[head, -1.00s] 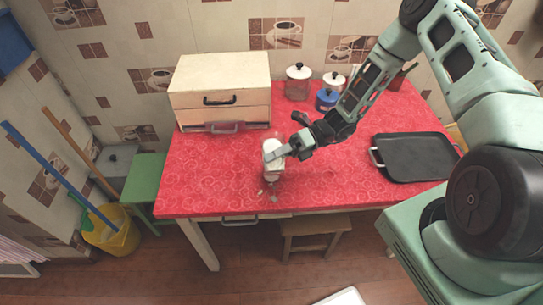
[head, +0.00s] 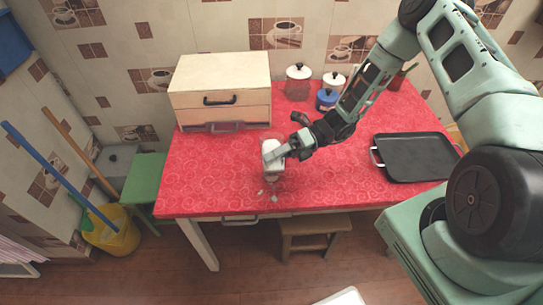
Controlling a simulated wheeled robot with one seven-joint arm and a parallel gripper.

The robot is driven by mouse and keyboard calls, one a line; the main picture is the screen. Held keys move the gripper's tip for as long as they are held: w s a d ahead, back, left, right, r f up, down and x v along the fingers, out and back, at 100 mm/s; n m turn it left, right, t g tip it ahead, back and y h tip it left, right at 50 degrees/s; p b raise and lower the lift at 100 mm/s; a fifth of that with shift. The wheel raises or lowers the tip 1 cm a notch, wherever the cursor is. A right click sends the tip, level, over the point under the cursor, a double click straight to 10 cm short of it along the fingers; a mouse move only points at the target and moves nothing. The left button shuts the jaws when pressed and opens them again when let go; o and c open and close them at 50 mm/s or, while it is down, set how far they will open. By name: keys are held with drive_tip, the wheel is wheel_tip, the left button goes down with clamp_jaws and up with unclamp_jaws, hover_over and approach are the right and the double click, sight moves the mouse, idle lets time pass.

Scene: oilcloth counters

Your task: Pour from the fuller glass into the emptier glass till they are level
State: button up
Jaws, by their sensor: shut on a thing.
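My gripper (head: 274,155) is over the front middle of the red counter, shut on a small whitish glass (head: 270,147). The fingers cover part of this glass, and its tilt is hard to judge. A pale shape directly below the gripper may be the second glass, but it is too small and too hidden to tell apart surely. The liquid levels cannot be read. Small pale flecks lie on the cloth just in front of the gripper.
The red oilcloth counter (head: 215,175) is clear to the left. A cream drawer box (head: 220,75) stands at the back left, with lidded jars including a blue one (head: 326,99) behind my arm. A black tray (head: 415,157) lies on the right. A stool (head: 316,224) is below.

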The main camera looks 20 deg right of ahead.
drive_tip(key=shift+f+n, duration=0.2)
drive_tip(key=shift+n, duration=0.1)
drive_tip(key=shift+w+r+n+t+h+p, duration=0.1)
drive_tip(key=shift+r+n+t+h+p, duration=0.35)
drive_tip(key=shift+n+p, duration=0.3)
drive_tip(key=shift+n+t+p, duration=0.25)
drive_tip(key=shift+n+p, duration=0.05)
drive_tip(key=shift+n, duration=0.15)
drive_tip(key=shift+f+h, duration=0.2)
drive_tip(key=shift+h, duration=0.05)
drive_tip(key=shift+r+n+t, duration=0.1)
drive_tip(key=shift+n+t, duration=0.2)
drive_tip(key=shift+s+a+f+n+t+h, duration=0.15)
drive_tip(key=shift+s+f+n+t+h, duration=0.15)
drive_tip(key=shift+s+f+n, duration=0.45)
drive_tip(key=shift+s, duration=0.15)
